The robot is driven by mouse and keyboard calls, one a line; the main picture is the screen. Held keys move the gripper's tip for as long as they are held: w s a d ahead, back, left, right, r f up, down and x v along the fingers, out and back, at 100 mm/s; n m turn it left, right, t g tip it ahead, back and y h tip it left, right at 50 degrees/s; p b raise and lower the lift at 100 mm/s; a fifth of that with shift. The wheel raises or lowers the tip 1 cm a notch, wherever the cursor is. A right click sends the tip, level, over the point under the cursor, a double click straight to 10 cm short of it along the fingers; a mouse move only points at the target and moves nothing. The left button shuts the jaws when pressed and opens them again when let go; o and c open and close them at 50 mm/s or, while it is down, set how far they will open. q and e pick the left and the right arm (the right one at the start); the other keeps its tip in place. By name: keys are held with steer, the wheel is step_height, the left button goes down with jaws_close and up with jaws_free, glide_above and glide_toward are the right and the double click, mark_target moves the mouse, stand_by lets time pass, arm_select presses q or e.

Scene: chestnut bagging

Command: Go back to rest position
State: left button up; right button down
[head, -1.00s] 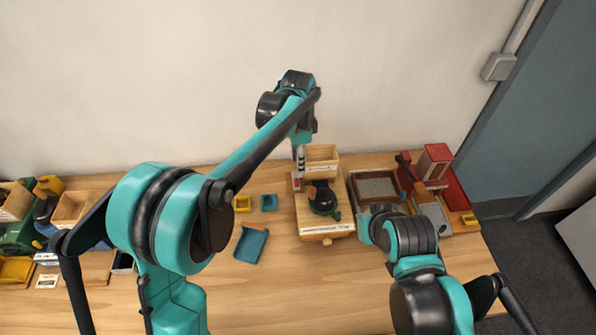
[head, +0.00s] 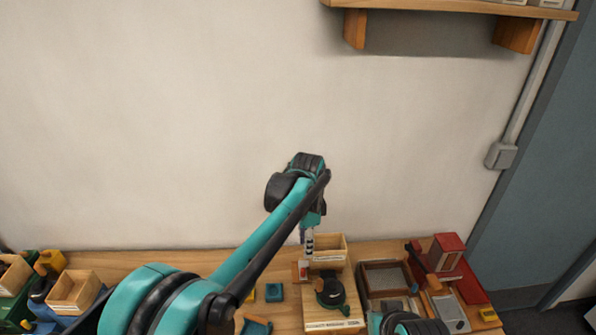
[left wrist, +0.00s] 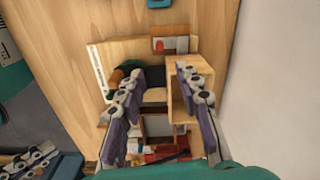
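My left gripper (head: 308,240) hangs above the wooden board (head: 334,322) near the wall. In the left wrist view my left gripper (left wrist: 160,103) has its two fingers spread wide, with nothing held between them. Beyond the fingers lies the board with a small wooden box (left wrist: 187,92) beside the right finger. My right arm shows only at the bottom edge of the head view, its gripper out of sight there. Finger links that look like my right gripper (left wrist: 30,160) show at the lower left of the left wrist view; its opening is unclear.
The wooden box (head: 329,247) and a dark round device (head: 329,291) stand on the board. A framed tray (head: 385,276) and a red box (head: 446,251) are to the right. Bins (head: 74,291) stand at far left. A wall shelf (head: 450,9) hangs top right.

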arm_select(q)
steer(key=s+a+r+n+t+b, duration=0.1)
steer(key=s+a+n+t+b, duration=0.25)
steer(key=s+a+n, duration=0.75)
steer(key=s+a+f+n+t+b, duration=0.3)
steer(key=s+a+f+n+b, duration=0.1)
steer(key=s+a+f, duration=0.4)
steer(key=s+a, duration=0.2)
steer(key=shift+s+a, duration=0.25)
steer(key=shift+a, duration=0.1)
steer(key=shift+f+t, duration=0.1)
steer(key=shift+t, duration=0.15)
